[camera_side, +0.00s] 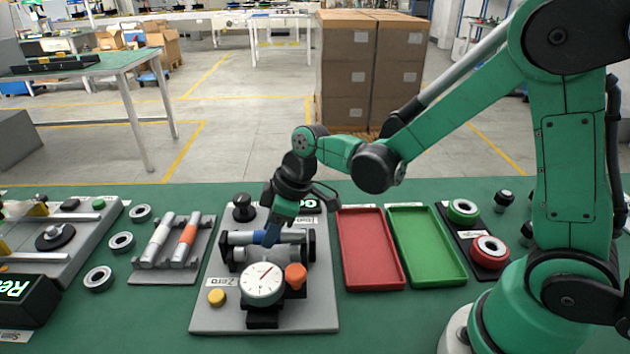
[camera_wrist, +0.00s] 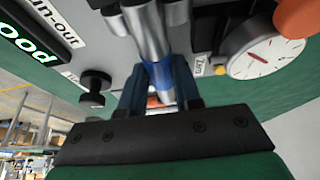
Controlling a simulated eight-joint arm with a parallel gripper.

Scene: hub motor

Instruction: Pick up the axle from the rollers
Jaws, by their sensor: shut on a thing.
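The axle is a silver metal rod with a blue band at its middle. In the side view the axle (camera_side: 240,238) lies level across the run-out fixture (camera_side: 205,312), at the rollers behind the dial gauge. I cannot tell whether it still touches the rollers. My gripper (camera_side: 270,236) comes down from above and is shut on the blue band. In the wrist view the axle (camera_wrist: 147,35) runs between the two fingers of my gripper (camera_wrist: 165,90), with the blue band between them. The rollers are mostly hidden.
The dial gauge (camera_side: 262,284) and an orange knob (camera_side: 296,272) stand just in front. A black knob (camera_side: 243,207) stands behind left. A red tray (camera_side: 370,248) and a green tray (camera_side: 427,244) lie to the right. A rack (camera_side: 150,262) with two more axles lies to the left.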

